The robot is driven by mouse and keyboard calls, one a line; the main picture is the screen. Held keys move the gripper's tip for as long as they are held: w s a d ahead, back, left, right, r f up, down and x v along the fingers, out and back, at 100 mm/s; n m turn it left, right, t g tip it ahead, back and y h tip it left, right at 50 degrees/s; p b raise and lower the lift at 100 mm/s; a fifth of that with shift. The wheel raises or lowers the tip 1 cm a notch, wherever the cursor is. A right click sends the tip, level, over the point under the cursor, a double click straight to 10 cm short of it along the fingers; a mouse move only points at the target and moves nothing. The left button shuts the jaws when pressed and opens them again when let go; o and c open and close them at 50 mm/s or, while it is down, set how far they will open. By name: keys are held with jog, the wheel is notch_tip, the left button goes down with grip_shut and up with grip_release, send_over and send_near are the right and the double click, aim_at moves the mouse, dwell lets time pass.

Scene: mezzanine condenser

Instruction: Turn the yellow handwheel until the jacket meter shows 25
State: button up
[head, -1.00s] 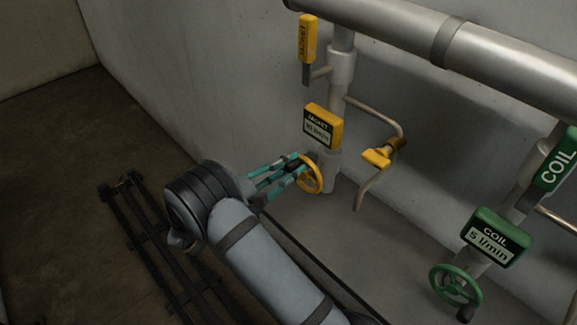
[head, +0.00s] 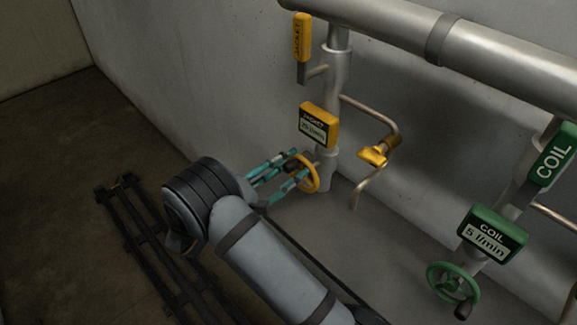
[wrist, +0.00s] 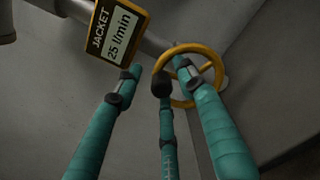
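The yellow handwheel (head: 314,180) sits on the pipe below the yellow jacket meter (head: 319,124). In the wrist view the jacket meter (wrist: 116,28) reads 25 l/min. The handwheel (wrist: 216,65) shows there with a dark knob (wrist: 161,84) at its left side. My gripper (head: 294,166) is at the wheel's near side. Its teal fingers are spread around the knob in the wrist view (wrist: 157,78), with a gap to the left finger. The right fingertip overlaps the wheel rim; I cannot tell whether it touches.
A yellow-handled valve (head: 374,155) on a thin bent pipe is right of the handwheel. A green coil meter (head: 493,236) and green handwheel (head: 453,287) stand farther right. A large pipe (head: 400,27) runs overhead. The floor at left (head: 60,150) is open beside a dark rail.

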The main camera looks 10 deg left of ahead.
jog(key=v, duration=1.2)
jog(key=shift+d, duration=0.1)
jog(key=x, duration=1.2)
jog(key=shift+w, duration=0.1)
jog(key=n, duration=0.1)
jog(key=a+n, duration=0.1)
jog(key=shift+w+f+n, duration=0.1)
jog(key=shift+f+n, duration=0.05)
jog(key=shift+n, duration=0.15)
jog(key=shift+w+a+n, duration=0.1)
jog(key=shift+w+n, duration=0.05)
jog(key=shift+n, duration=0.25)
